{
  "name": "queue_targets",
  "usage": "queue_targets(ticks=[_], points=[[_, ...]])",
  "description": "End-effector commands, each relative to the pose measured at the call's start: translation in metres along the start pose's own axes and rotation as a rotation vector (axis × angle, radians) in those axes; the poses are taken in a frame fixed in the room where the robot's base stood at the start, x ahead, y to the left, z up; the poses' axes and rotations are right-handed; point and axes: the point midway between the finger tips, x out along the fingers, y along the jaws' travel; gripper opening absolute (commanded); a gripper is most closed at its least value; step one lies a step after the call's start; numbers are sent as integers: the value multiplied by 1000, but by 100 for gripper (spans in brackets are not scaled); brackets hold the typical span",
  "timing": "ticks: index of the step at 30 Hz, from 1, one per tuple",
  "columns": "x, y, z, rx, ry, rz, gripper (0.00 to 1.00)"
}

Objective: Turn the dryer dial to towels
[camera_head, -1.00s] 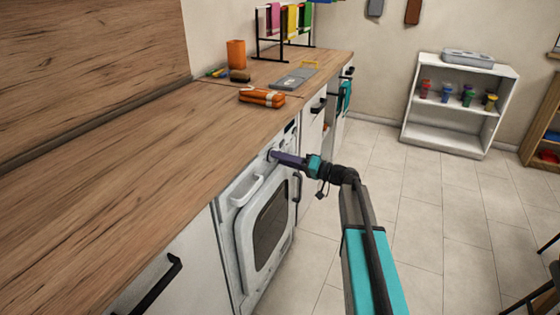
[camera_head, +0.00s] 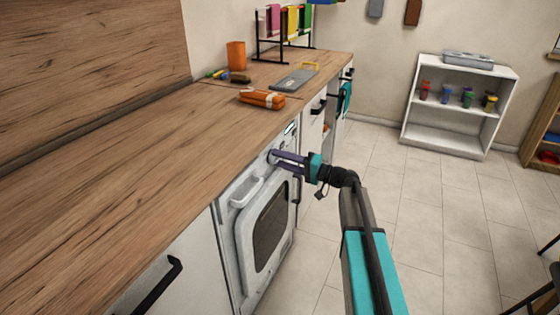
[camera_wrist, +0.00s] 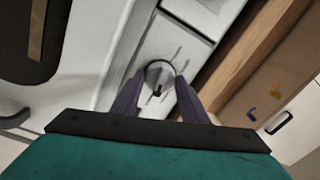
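The dryer (camera_head: 228,217) is a white front-loading machine under the counter, with a round-cornered dark door window. Its dial (camera_wrist: 158,74) is a round grey knob with a dark mark at its lower edge in the wrist view. My gripper (camera_wrist: 159,80) has its two dark purple fingers apart, one on each side of the dial, with a gap between them. In the head view my gripper (camera_head: 274,158) reaches the dryer's upper panel and hides the dial. Whether the fingertips touch the dial I cannot tell. The dial's labels are not readable.
The wooden counter (camera_head: 150,165) runs above the dryer, close over my gripper. An orange pouch (camera_head: 262,99) and a grey board (camera_head: 294,80) lie on it. The dryer's door handle (camera_head: 246,190) sticks out below. The tiled floor (camera_head: 440,220) to the right is clear.

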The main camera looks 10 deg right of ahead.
Motion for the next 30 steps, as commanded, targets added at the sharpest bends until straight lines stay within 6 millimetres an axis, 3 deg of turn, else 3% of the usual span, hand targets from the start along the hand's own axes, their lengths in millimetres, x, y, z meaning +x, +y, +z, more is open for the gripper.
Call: queue_targets(ticks=[3,17,23,30], points=[[0,0,-1,-1,0,0,56],[-6,0,2,-2,-5,1,56],[-27,0,2,-2,-5,2,56],[-65,1,1,-2,-3,2,56]])
